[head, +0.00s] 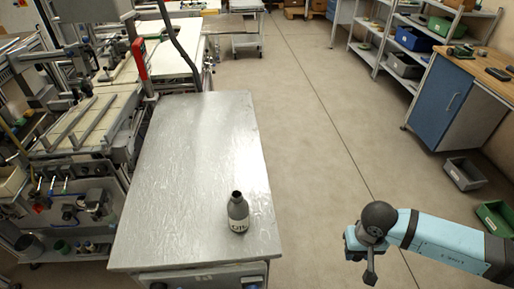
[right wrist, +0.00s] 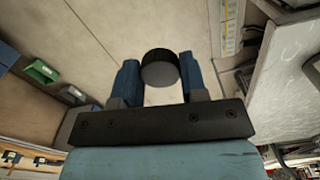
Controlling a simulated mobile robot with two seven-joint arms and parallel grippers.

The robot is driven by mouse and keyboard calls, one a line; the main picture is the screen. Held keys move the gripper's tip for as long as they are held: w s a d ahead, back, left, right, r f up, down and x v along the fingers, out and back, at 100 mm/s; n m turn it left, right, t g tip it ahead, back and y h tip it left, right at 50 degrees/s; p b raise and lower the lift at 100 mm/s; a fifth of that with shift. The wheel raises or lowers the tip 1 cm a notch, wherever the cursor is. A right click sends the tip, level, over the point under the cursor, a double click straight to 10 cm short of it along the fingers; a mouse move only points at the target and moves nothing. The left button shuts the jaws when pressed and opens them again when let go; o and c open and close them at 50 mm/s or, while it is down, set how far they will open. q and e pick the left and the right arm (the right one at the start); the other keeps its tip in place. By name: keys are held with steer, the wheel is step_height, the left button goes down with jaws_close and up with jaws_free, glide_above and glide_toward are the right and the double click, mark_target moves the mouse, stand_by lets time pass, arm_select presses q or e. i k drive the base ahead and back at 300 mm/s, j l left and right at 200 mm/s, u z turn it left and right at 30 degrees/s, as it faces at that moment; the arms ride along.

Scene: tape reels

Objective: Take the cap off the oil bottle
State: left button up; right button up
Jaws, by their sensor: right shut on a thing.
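The oil bottle (head: 238,214), dark grey with a pale label, stands upright near the front right edge of the metal table. Its narrow neck shows a dark top; it looks like an open mouth, but it is small. My right gripper (head: 369,262) is out over the floor, to the right of the table and well apart from the bottle. In the right wrist view, its blue fingers (right wrist: 158,84) are shut on a black round cap (right wrist: 159,68). The cap is hard to make out in the head view. My left gripper is not in view.
The metal table (head: 190,150) is otherwise bare on top. A machine (head: 85,130) with rails stands against its left side. Shelves with bins and a blue cabinet (head: 440,100) stand at the right. Grey (head: 464,172) and green (head: 494,216) bins sit on the floor at far right.

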mark_target(238, 207)
steer(key=l+u, duration=0.6)
steer(key=l, duration=0.25)
steer(key=l+u, duration=0.35)
steer(key=k+l+u, duration=0.1)
steer(key=l+u, duration=0.2)
steer(key=l, duration=0.15)
steer(key=l+u, duration=0.75)
steer(key=i+l+u, duration=0.15)
steer(key=l+u, duration=0.25)
steer(key=i+l+u, duration=0.1)
steer(key=l+u, duration=0.65)
steer(key=l, duration=0.2)
steer(key=i, duration=0.05)
